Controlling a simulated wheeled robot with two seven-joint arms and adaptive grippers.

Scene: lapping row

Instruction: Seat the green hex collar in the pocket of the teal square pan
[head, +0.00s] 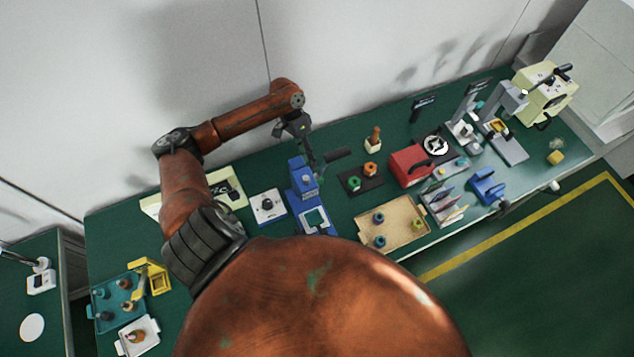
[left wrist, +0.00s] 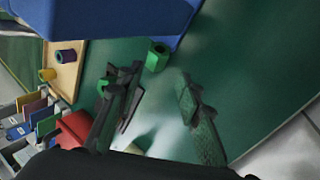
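The green hex collar (head: 354,183) sits on a dark mat right of the blue press. In the left wrist view a green hex collar (left wrist: 157,57) stands beside a blue body, beyond my fingertips and apart from them. The teal square pan (head: 93,309) lies at the far left front of the bench, with several small parts in it; I cannot make out its pocket. My left gripper (head: 310,150) hangs above the bench behind the blue press. In the left wrist view its two fingers (left wrist: 155,98) are spread with nothing between them. My right gripper is not in view.
The blue press (head: 304,180) with its dark lever stands close to my left gripper. An orange collar (head: 370,168) shares the dark mat. A wooden tray (head: 400,236) with several collars and a red box (head: 408,166) lie to the right. A yellow fixture (head: 158,278) stands beside the pan.

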